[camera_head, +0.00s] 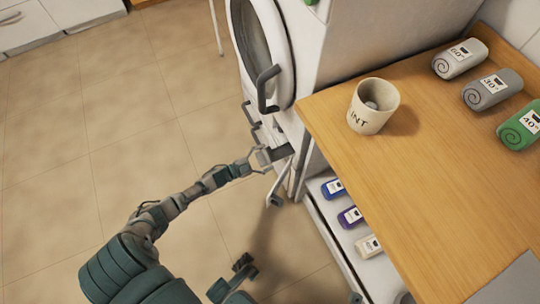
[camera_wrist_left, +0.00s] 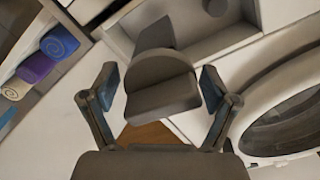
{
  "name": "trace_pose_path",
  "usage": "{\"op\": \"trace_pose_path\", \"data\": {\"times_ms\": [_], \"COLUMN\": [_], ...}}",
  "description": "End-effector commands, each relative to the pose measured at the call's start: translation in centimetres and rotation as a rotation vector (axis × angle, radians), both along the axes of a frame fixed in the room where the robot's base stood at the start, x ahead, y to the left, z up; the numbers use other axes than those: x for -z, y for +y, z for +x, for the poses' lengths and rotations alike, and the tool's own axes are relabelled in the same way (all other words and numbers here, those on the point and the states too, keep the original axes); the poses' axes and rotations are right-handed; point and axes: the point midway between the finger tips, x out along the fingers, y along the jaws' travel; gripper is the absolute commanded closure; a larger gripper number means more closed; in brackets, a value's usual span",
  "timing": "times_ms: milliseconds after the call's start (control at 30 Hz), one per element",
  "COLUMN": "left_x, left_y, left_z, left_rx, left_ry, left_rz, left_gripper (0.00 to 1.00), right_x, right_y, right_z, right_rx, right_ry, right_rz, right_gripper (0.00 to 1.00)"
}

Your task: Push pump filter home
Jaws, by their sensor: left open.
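The pump filter appears to be the grey, rounded knob with a flat grip (camera_wrist_left: 160,90) in the left wrist view. It sits between the two fingers of my left gripper (camera_wrist_left: 157,92), in front of a grey recess. The fingers are apart, with visible gaps to the knob on both sides. In the head view my left gripper (camera_head: 258,162) is at the lower front of the white washing machine (camera_head: 312,50), by a dark opening. The filter is too small and covered there to make out, and how deep it sits cannot be told.
A pale flap (camera_head: 280,183) stands out below the opening. The machine's round door (camera_head: 262,45) is above. A wooden counter (camera_head: 425,220) at right holds a cup (camera_head: 373,105) and rolled towels (camera_head: 487,90). Tiled floor at left is free.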

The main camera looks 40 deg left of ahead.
Motion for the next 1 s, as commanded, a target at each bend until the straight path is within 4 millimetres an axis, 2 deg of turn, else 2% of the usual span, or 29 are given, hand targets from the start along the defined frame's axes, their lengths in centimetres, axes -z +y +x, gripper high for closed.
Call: {"op": "trace_pose_path", "data": {"times_ms": [133, 367, 400, 700, 867, 1000], "left_x": [0.1, 0.0, 0.0, 0.0, 0.2, 0.4], "left_y": [-0.3, -0.4, -0.4, -0.4, -0.6, -1.4], "left_z": [0.7, 0.8, 0.8, 0.8, 1.3, 3.1], "left_rx": [-0.001, -0.001, -0.001, -0.001, 0.0, -0.001], "left_ry": [0.001, 0.001, 0.001, 0.001, 0.002, 0.002], "left_rz": [-0.001, -0.001, -0.001, -0.001, -0.001, -0.002], "left_gripper": [0.14, 0.14, 0.16, 0.91, 0.93, 0.93], "right_x": [0.2, -0.2, -0.2, -0.2, 0.4, 1.5], "right_y": [0.0, 0.0, 0.0, 0.0, 0.0, 0.1], "right_z": [0.2, 0.3, 0.3, 0.3, 0.3, 0.8], "right_rx": [-0.001, 0.0, 0.0, 0.003, 0.003, 0.002], "right_ry": [0.001, -0.011, -0.011, -0.009, 0.004, 0.028], "right_rz": [-0.001, 0.001, 0.0, 0.005, 0.004, 0.0], "right_gripper": [0.6, 0.6, 0.6, 0.6, 0.6, 0.6]}}
